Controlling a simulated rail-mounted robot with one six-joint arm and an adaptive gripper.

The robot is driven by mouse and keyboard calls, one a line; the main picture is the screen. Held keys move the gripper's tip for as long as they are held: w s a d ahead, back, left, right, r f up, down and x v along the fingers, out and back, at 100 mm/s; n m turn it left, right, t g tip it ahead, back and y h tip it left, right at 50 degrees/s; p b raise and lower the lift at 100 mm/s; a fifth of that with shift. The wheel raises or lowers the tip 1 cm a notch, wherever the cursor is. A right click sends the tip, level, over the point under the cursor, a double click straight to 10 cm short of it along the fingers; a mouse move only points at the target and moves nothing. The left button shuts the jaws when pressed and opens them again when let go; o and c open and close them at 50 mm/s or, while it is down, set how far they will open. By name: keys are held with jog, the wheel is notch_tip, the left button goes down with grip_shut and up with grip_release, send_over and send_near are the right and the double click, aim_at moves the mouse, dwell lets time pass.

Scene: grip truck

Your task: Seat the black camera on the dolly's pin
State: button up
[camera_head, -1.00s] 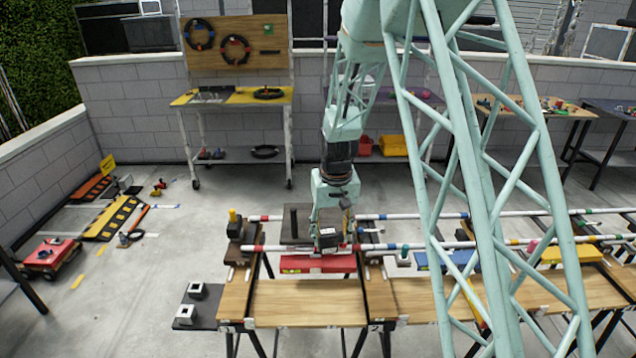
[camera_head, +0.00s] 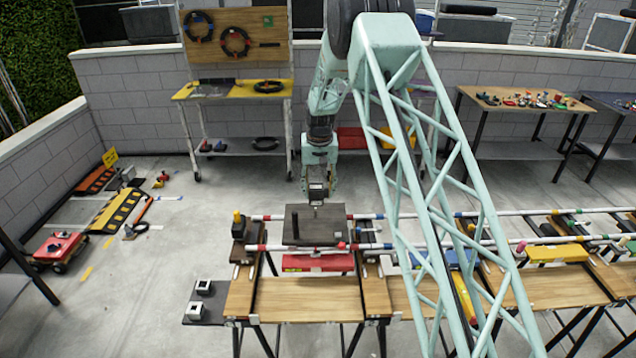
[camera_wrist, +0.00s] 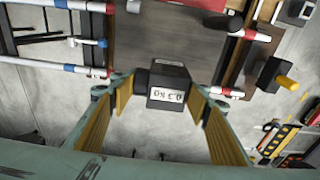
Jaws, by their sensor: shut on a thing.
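The black camera (camera_head: 317,191), a small dark block, is held in my gripper (camera_head: 319,180). It also shows in the wrist view as a black block (camera_wrist: 170,76) with a white label, between the yellow finger pads of my gripper (camera_wrist: 163,88). My gripper is shut on it, above the far side of the dolly in the head view. The dolly (camera_head: 325,226) is a dark flat platform across the striped rails. A dark upright post, perhaps its pin, stands at the platform's left side (camera_head: 296,222). The dolly's dark top (camera_wrist: 165,42) lies beyond the camera in the wrist view.
Red-white-blue rails (camera_head: 385,215) run across the wooden benches (camera_head: 305,297). A yellow-topped dark block (camera_head: 238,225) stands left of the dolly. Two small pale-topped blocks sit on a dark plate (camera_head: 190,320) at the front left. A tool cart (camera_head: 235,90) stands behind.

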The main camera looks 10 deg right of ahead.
aim_at(318, 198)
jog(key=shift+w+d+r+p, duration=0.1)
jog(key=shift+w+p, duration=0.05)
jog(key=shift+w, duration=0.35)
jog(key=shift+w+r+p, duration=0.1)
jog(key=shift+w+p, duration=0.05)
jog(key=shift+w, duration=0.35)
jog(key=shift+f, duration=0.35)
jog(key=shift+f+b, duration=0.65)
jog(key=shift+f, duration=1.85)
jog(key=shift+f+b, duration=0.85)
jog(key=shift+f, duration=0.8)
jog(key=shift+f, duration=0.3)
jog(key=o, duration=1.1)
jog(key=shift+c, duration=0.2)
